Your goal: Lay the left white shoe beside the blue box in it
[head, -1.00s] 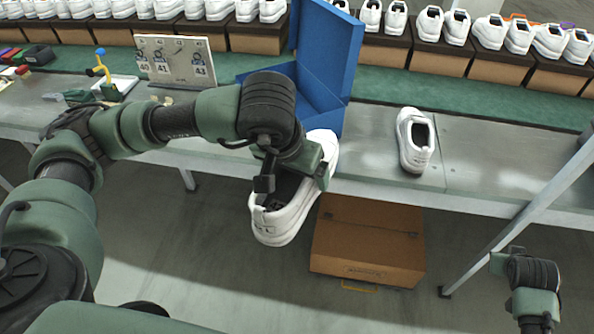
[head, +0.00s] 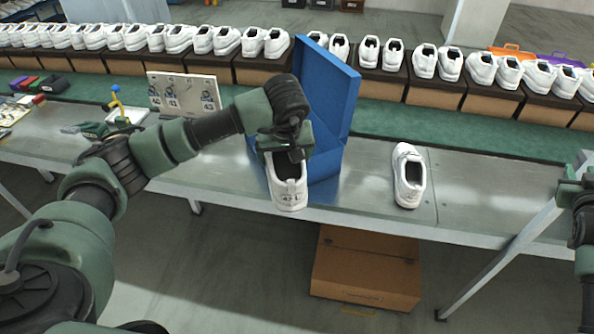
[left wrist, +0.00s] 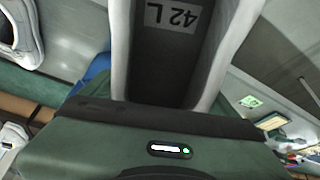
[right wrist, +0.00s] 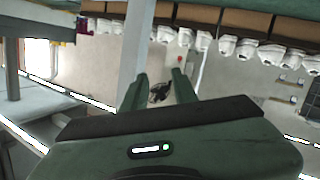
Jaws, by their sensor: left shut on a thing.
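The shoe hangs at the table's front edge, in front of the blue box (head: 338,95), whose lid stands open. The left wrist view shows the shoe's insole (left wrist: 168,55), marked 42 L. The shoe and my arm hide much of the box's inside, so I cannot tell what lies there. Another white shoe (head: 409,178) lies on the table right of the box. My right gripper (right wrist: 158,90) is open and empty, away from the shoes.
A brown carton (head: 365,270) is on the floor under the table. A board with number tags (head: 183,95) stands left of the box. Rows of white shoes on brown boxes line the back. The grey table (head: 480,195) is clear right of the loose shoe.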

